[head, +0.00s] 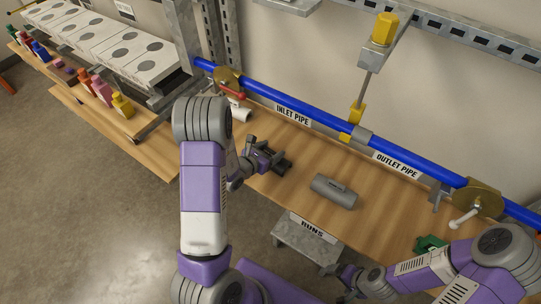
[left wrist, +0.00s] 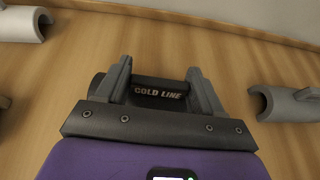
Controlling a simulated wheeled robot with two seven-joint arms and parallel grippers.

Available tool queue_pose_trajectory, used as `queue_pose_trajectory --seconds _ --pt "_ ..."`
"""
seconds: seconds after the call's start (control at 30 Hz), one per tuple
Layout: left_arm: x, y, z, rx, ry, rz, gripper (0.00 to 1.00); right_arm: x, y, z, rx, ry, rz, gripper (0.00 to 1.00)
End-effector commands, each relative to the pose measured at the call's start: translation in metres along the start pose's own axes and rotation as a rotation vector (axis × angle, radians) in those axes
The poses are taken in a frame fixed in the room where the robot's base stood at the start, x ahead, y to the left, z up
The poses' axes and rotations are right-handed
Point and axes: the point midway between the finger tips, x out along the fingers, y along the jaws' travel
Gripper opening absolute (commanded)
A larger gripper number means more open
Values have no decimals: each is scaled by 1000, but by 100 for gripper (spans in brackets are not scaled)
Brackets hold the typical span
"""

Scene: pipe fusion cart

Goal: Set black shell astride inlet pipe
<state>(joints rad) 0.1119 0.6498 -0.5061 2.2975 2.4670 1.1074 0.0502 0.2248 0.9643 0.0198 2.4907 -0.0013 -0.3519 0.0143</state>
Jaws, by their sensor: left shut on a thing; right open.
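My left gripper (head: 276,161) is shut on the black shell (head: 284,166). In the left wrist view the black shell (left wrist: 160,93) lies crosswise between the two fingers (left wrist: 160,85), with "COLD LINE" lettered on it. It is over or on the bench; I cannot tell if it touches the wood. The blue inlet pipe (head: 262,97) runs behind it along the wall, above the "INLET PIPE" label (head: 293,114), apart from the shell.
A grey shell (head: 335,191) lies right of my left gripper; a white shell (head: 240,112) lies behind. A "RUNS" stand (head: 309,238) is in front. A green item (head: 430,243) is near my right arm.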

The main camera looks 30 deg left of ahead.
Motion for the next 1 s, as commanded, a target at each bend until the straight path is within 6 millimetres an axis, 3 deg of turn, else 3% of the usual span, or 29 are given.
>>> queue_pose_trajectory --seconds 0.17,0.6,1.0 --pt "-3 0 8 0 -2 0 38 -3 -1 0 0 0 0 93" --pt "-34 0 83 1 -3 0 38 -31 -12 1 0 0 0 93" --pt "-38 0 92 0 1 -1 38 -33 -12 2 0 0 0 93"
